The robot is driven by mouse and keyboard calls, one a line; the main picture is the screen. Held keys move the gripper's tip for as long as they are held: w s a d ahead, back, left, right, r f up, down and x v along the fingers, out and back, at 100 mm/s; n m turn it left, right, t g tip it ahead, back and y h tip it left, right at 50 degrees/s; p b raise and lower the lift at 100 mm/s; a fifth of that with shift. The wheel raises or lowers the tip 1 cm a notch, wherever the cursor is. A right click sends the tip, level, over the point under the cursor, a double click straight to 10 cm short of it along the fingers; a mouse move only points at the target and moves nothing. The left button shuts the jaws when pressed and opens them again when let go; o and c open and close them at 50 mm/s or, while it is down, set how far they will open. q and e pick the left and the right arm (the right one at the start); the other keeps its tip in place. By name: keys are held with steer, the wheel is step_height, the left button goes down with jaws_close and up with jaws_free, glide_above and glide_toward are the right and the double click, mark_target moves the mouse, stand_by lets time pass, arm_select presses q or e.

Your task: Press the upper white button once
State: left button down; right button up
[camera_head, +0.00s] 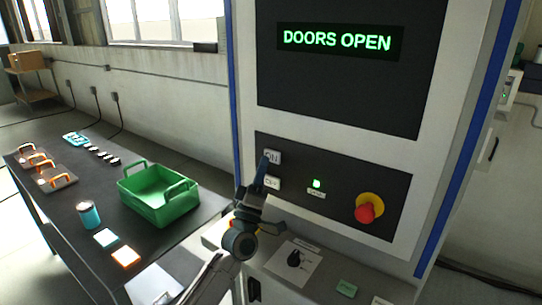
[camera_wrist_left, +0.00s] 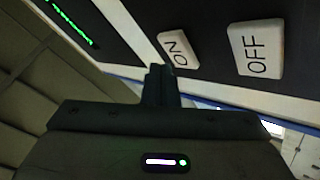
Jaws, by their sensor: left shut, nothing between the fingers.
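The upper white button (camera_head: 275,157), marked ON, sits on the dark control panel (camera_head: 340,190) of the machine. It also shows in the left wrist view (camera_wrist_left: 180,49). The lower white button (camera_head: 272,183), marked OFF, is just below it and shows in the left wrist view (camera_wrist_left: 257,50). My left gripper (camera_head: 265,163) is shut and empty, with its fingertips at the left edge of the ON button. In the left wrist view the fingertips (camera_wrist_left: 160,70) are close beside the ON button; I cannot tell whether they touch it. My right gripper is out of view.
A screen (camera_head: 338,41) above reads DOORS OPEN. A small green light (camera_head: 316,183) and a red emergency stop (camera_head: 367,209) are right of the buttons. A table at left holds a green crate (camera_head: 157,212) and a cup (camera_head: 89,214).

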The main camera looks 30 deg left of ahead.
arm_select(q)
steer(key=s+p, duration=0.2)
steer(key=s, duration=0.3)
steer(key=shift+a+p, duration=0.15)
steer(key=shift+p, duration=0.25)
stand_by(0.7)
